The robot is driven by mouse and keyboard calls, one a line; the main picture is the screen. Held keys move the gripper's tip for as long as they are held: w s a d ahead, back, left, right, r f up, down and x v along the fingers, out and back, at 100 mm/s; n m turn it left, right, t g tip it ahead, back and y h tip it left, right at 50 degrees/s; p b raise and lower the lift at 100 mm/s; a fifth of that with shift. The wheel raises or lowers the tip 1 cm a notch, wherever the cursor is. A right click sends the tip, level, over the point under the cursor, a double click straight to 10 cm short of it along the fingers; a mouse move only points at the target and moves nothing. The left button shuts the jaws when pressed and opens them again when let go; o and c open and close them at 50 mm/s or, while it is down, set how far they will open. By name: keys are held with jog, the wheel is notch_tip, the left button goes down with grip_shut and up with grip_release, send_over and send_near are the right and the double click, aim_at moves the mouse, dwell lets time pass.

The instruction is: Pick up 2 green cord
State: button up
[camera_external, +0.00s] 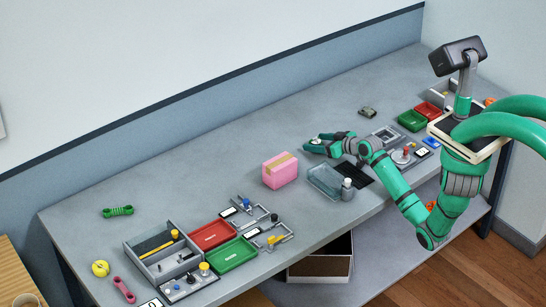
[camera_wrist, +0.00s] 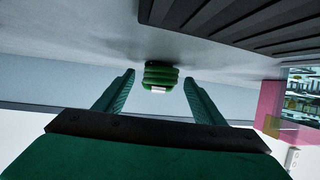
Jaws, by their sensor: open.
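One green cord (camera_external: 118,211) lies bundled on the left part of the table in the outside view. A green bundle with a white label, seemingly a cord (camera_wrist: 160,78), shows in the wrist view between my fingertips. I cannot tell whether it touches them.
A clear bin (camera_external: 326,187) and a black mat (camera_external: 357,174) are near my arm. A grey tray (camera_external: 140,262), a red tray (camera_external: 213,233) and a green tray (camera_external: 233,254) stand left. The table behind is mostly clear.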

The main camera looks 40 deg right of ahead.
jog(key=shift+w+f, duration=0.15)
jog(key=shift+w, duration=0.25)
jog(key=c, duration=1.2)
jog(key=shift+o, duration=0.2)
jog(key=shift+a, duration=0.1)
